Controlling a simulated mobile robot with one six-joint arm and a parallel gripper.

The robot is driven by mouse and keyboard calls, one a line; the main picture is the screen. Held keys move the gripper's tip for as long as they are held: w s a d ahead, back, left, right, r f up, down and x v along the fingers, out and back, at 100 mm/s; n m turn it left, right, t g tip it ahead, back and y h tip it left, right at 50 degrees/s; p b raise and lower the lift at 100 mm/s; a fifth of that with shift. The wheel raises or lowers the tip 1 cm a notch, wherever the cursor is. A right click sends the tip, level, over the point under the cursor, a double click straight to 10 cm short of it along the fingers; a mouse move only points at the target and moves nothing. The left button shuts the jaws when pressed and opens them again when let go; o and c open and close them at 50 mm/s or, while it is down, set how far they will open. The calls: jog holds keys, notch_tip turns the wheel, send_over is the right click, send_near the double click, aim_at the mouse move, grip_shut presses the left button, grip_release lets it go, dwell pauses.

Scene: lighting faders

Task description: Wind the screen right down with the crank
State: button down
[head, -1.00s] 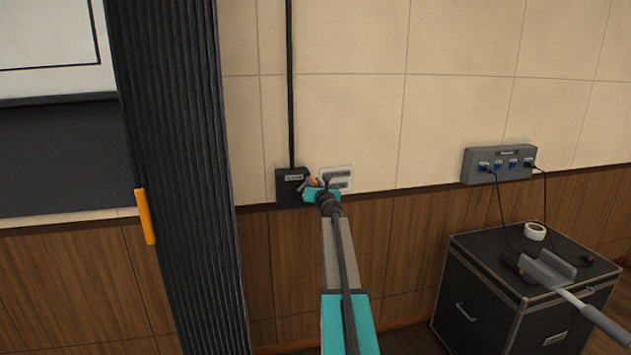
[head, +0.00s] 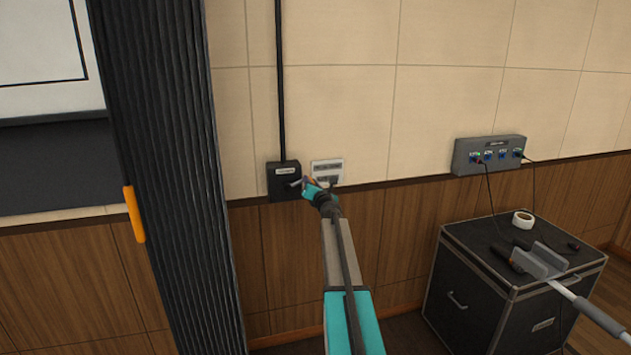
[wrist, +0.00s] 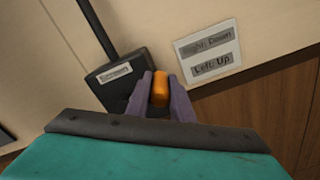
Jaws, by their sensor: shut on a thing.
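The crank's black winder box (head: 284,180) is on the wall, with a black tube running up from it. It also shows in the wrist view (wrist: 105,92). My gripper (wrist: 160,95) is shut on the crank's orange handle (wrist: 160,88). In the head view my gripper (head: 309,188) is at the right side of the box, and the arm hides part of it. The white screen (head: 45,55) is at the upper left, with a dark bar along its lower edge above a dark wall panel.
A sign (wrist: 208,50) beside the box reads "Right: Down" and "Left: Up". A grey socket box (head: 488,155) with cables is above a black case (head: 500,280) carrying white tape (head: 523,219).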

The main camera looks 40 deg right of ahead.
jog(key=shift+s+d+f+m, duration=0.2)
jog(key=shift+d+f+m, duration=0.15)
jog(key=shift+m, duration=0.15)
jog(key=w+a+f+m, duration=0.3)
jog(key=a+f+m, duration=0.5)
jog(key=m, duration=0.8)
jog(key=shift+w+a+f+p, duration=0.2)
jog(key=shift+a+f+p, duration=0.15)
jog(key=shift+f, duration=1.5)
jog(key=shift+w+a, duration=0.1)
jog(key=shift+a, duration=0.05)
